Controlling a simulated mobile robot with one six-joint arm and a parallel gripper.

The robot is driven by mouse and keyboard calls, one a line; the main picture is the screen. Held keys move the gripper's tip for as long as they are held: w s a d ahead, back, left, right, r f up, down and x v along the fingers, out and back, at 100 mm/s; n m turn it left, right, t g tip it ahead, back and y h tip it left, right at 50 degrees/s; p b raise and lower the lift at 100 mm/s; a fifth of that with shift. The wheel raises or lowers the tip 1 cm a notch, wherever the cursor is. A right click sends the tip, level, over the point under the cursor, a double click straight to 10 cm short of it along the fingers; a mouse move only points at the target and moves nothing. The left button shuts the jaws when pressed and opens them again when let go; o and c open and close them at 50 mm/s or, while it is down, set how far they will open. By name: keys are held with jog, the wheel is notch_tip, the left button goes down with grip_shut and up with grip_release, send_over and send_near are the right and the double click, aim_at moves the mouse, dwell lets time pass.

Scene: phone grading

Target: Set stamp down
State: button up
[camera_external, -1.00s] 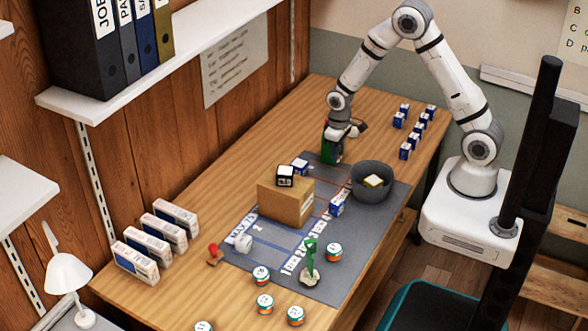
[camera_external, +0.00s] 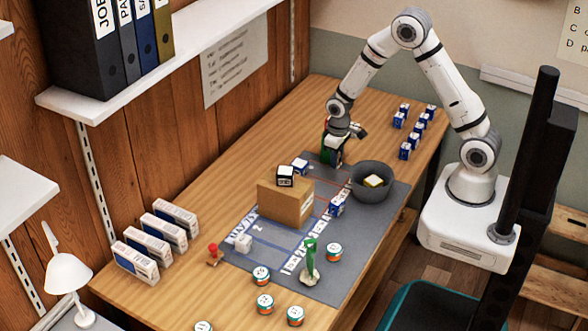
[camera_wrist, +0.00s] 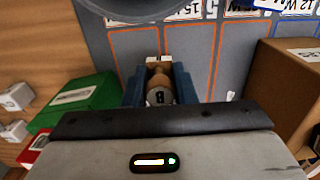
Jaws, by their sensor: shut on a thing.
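In the wrist view, a stamp (camera_wrist: 160,80) with a rounded brown wooden handle and a pale end stands between the two blue fingers of my gripper (camera_wrist: 160,92), which is shut on it. In the external view my gripper (camera_external: 333,145) is low over the far end of the desk, at the back edge of the grey mat (camera_external: 365,218). The held stamp cannot be made out there. Whether its base touches the surface is hidden. Another stamp with a red handle (camera_external: 213,250) stands on the wood at the mat's near left corner.
A green box (camera_wrist: 78,98) lies left of my gripper in the wrist view. A cardboard box (camera_external: 285,203) and a dark grey bowl (camera_external: 371,190) stand on the mat. Several small blue-and-white boxes (camera_external: 405,150) line the desk's right. Orange-outlined mat areas (camera_wrist: 133,45) look clear.

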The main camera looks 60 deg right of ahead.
notch_tip(320, 180, up, 16)
jog(key=n+b, duration=0.5)
send_over(352, 148)
notch_tip(352, 148, down, 5)
notch_tip(352, 148, down, 18)
jog(key=shift+f+p, duration=0.25)
jog(key=shift+p, duration=0.85)
jog(key=o, duration=0.5)
jog(key=shift+f, duration=0.15)
jog(key=o, duration=0.5)
jog(key=shift+c, duration=0.2)
